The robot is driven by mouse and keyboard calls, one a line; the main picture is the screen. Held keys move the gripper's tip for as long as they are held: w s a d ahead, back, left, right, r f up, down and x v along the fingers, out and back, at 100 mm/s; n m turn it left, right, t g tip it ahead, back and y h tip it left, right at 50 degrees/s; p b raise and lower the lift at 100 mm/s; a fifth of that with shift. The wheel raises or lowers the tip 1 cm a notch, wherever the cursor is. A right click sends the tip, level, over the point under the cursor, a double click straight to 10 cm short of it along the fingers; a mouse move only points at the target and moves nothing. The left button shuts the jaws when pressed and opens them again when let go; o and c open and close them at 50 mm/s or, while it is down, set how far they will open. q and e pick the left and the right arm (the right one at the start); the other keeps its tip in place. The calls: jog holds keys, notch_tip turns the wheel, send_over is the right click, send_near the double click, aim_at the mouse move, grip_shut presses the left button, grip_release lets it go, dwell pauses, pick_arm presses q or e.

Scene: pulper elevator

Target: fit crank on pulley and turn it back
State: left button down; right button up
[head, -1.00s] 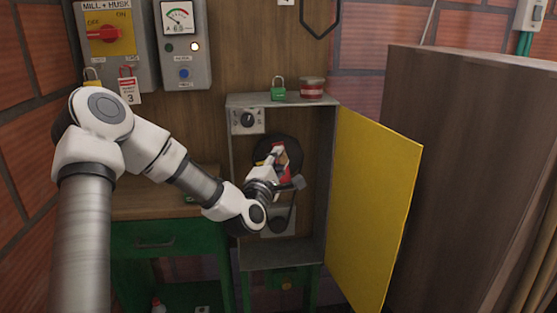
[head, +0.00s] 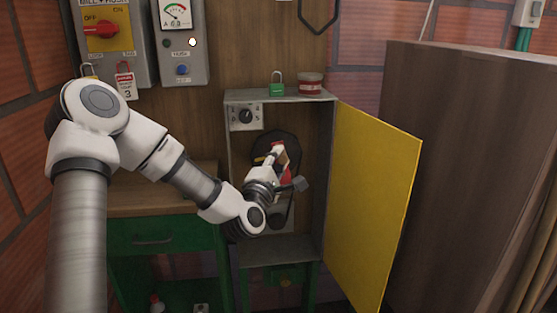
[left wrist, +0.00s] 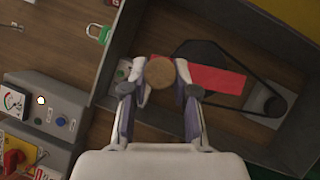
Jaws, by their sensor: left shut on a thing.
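The crank is a red flat bar with a round tan grip. In the left wrist view its bar (left wrist: 222,79) lies across the large black pulley (left wrist: 200,50), and the grip (left wrist: 160,73) sits between my fingertips. My left gripper (left wrist: 160,88) is shut on the grip. In the head view my left gripper (head: 273,161) reaches into the open cabinet in front of the pulley (head: 261,141), partly covering it and the red crank. I cannot tell how fully the crank is seated on the hub. My right gripper is out of view.
The grey cabinet (head: 232,160) has its yellow door (head: 375,205) swung open to the right. A green padlock (head: 277,89) and a red-and-white tin (head: 310,85) stand on top. A belt (left wrist: 248,62) runs to a smaller pulley (left wrist: 273,104). A brown cupboard (head: 450,170) stands at right.

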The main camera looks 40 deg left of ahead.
pick_arm(q)
jog(key=shift+d, duration=0.1)
jog(key=s+d+b, duration=0.2)
jog(key=s+d, duration=0.2)
jog(key=shift+d, duration=0.2)
dwell(0.5)
dwell(0.6)
